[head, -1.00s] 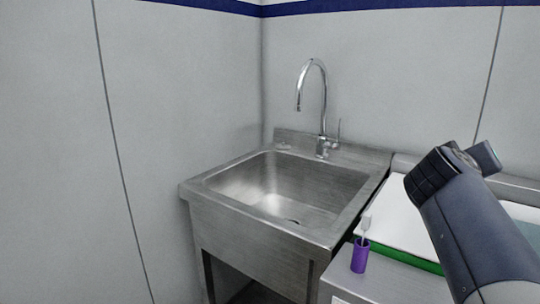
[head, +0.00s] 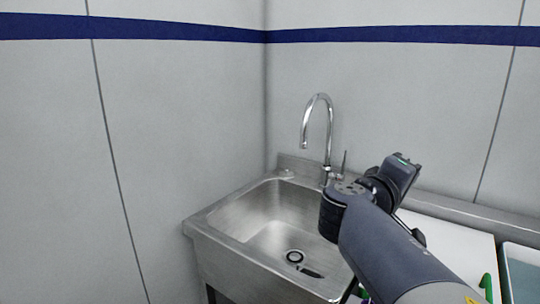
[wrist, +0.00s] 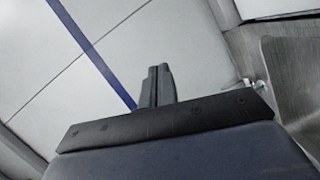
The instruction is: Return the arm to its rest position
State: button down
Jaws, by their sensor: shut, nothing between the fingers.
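My gripper (wrist: 158,84) shows in the wrist view, with its two dark fingers together and nothing between them. It points toward the bare wall panels, clear of any object. In the head view my arm (head: 385,250) rises from the lower right, bent at a dark joint in front of the sink's right side. The fingers cannot be made out clearly in the head view.
A steel sink (head: 225,218) with a tall tap (head: 329,130) stands in the wall corner. A counter to its right bears a white board (head: 455,245), partly behind my arm. The grey walls (head: 180,110) above are clear.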

jog(key=shift+w+a+r+n+t+h+p, duration=0.1)
jog(key=shift+w+a+n+p, duration=0.45)
jog(key=shift+a, duration=0.25)
jog(key=shift+w+a+r+n+t+h+p, duration=0.1)
jog(key=shift+w+a+n+p, duration=0.3)
jog(key=shift+w+a+p, duration=0.3)
jog(key=shift+w+a+n+t+h+p, duration=0.1)
jog(key=shift+w+a+n+p, duration=0.45)
jog(key=shift+a, duration=0.35)
jog(key=shift+s, duration=0.1)
